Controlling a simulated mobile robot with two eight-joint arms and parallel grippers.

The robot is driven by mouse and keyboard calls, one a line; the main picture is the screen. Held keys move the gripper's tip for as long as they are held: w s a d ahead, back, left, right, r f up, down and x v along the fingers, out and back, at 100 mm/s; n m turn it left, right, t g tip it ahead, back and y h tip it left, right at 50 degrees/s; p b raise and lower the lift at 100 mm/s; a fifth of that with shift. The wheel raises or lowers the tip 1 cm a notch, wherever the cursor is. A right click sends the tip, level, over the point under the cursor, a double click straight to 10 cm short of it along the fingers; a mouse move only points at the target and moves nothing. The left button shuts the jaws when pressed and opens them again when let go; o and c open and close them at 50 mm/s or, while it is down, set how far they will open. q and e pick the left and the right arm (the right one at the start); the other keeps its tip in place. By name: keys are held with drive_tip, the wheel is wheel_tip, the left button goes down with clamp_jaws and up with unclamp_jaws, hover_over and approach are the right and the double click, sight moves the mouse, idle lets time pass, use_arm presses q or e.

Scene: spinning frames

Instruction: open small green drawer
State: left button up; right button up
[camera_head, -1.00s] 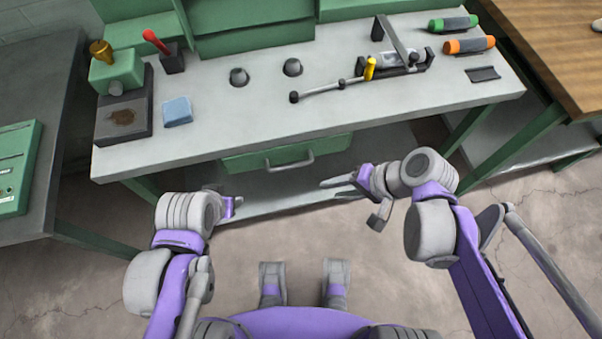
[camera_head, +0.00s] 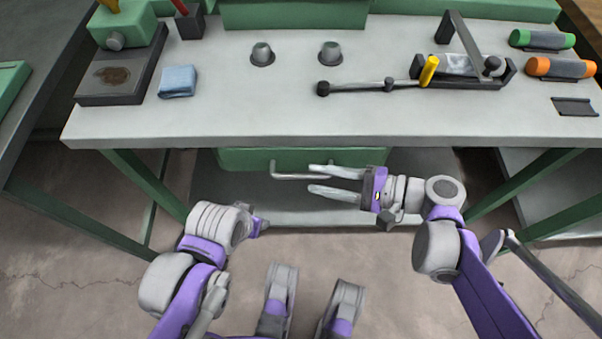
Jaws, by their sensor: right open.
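The small green drawer (camera_head: 240,159) hangs under the front edge of the workbench and looks shut. Its grey bar handle (camera_head: 291,177) sticks out at the front. My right gripper (camera_head: 312,179) is open, its two fingers pointing left at the right end of the handle. The fingertips overlap the handle's right end in the view; I cannot tell whether they touch it. My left gripper (camera_head: 262,224) is low at the left, below the drawer, mostly hidden behind its own wrist; its jaws cannot be made out.
The grey workbench top (camera_head: 230,115) overhangs the drawer. It carries a blue cloth (camera_head: 178,81), two grey cups, a lever tool (camera_head: 355,88) and green and orange rolls. A lower shelf (camera_head: 300,212) lies beneath the drawer. Green legs stand at both sides.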

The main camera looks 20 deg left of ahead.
sight(307, 177)
drive_tip(key=x, duration=0.5)
drive_tip(key=shift+b, duration=0.4)
clamp_jaws()
idle(1.0)
